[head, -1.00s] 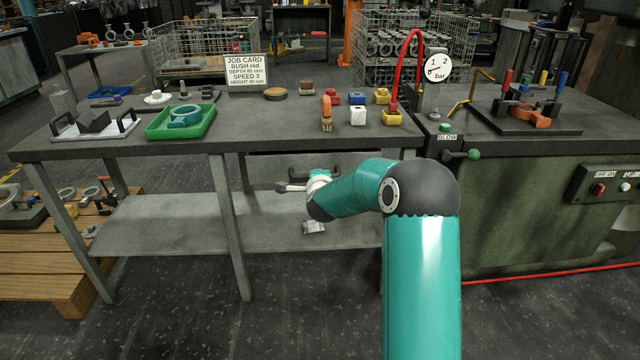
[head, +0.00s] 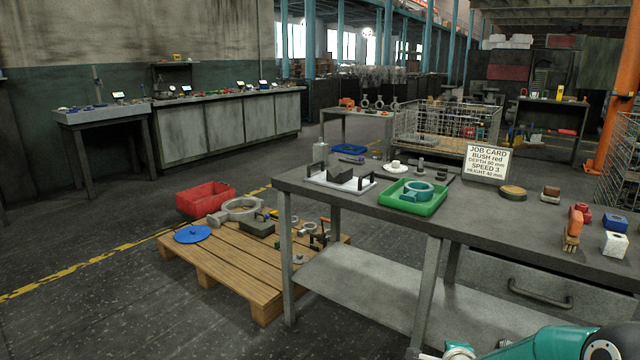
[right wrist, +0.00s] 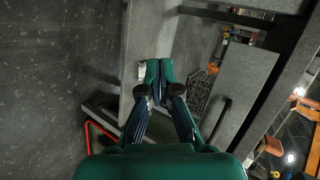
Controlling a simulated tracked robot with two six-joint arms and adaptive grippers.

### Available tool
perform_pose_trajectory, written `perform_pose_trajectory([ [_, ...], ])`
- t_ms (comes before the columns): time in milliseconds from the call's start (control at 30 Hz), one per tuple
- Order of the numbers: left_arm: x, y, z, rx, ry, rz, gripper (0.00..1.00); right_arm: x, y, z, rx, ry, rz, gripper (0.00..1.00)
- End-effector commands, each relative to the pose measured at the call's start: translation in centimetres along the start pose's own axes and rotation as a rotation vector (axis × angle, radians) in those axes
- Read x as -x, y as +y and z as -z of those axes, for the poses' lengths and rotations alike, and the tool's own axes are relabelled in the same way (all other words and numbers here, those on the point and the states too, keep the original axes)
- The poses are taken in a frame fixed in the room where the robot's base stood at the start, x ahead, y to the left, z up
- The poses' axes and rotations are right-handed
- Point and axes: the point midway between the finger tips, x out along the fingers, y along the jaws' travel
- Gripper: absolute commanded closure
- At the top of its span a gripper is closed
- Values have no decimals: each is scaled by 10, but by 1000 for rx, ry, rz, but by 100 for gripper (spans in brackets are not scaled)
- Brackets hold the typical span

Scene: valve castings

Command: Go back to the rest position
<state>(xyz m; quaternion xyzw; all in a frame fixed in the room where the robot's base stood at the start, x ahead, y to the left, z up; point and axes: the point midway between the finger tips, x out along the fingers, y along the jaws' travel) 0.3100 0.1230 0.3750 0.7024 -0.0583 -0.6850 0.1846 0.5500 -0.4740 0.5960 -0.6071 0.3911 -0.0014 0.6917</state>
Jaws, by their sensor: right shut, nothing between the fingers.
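My right gripper (right wrist: 158,78) shows in the right wrist view, its two fingers together with nothing between them. Below its tips lies a grey shelf surface, with a small pale packet (right wrist: 141,72) beside the fingers in the picture. In the head view part of my right arm shows at the bottom right, in front of the workbench (head: 345,190); the gripper end is mostly cut off by the lower edge. My left gripper is in neither view.
The bench carries a green tray (head: 436,208) with a teal ring, a job card (head: 486,163) and small coloured castings. A wooden pallet (head: 232,268) with castings and a red crate (head: 205,198) stand left. Open floor lies at the lower left.

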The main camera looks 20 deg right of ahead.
Motion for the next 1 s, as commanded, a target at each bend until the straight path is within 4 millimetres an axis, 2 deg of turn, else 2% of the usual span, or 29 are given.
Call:
perform_pose_trajectory([
  [33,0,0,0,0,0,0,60,-1,32,-32,65,-62,-60,100],
  [100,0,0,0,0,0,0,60,4,73,-67,162,-144,-131,100],
  [167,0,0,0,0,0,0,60,12,110,-95,256,-218,-191,100],
  [200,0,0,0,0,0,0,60,19,135,-112,326,-273,-230,100],
  [267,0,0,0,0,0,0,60,33,172,-135,433,-355,-286,100],
  [300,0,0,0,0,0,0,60,45,197,-148,509,-414,-323,100],
  [433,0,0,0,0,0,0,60,92,276,-178,770,-621,-427,100],
  [500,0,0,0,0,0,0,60,119,311,-186,905,-734,-466,100],
  [600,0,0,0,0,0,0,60,155,351,-187,1079,-890,-503,100],
  [700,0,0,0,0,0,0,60,191,381,-180,1253,-1057,-511,100],
  [800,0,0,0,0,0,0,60,214,391,-174,1428,-1207,-452,100],
  [833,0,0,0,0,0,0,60,216,392,-174,1474,-1239,-428,100],
  [867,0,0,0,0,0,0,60,217,393,-173,1515,-1264,-405,100],
  [1000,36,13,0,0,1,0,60,236,360,-172,1536,-1269,-390,100],
])
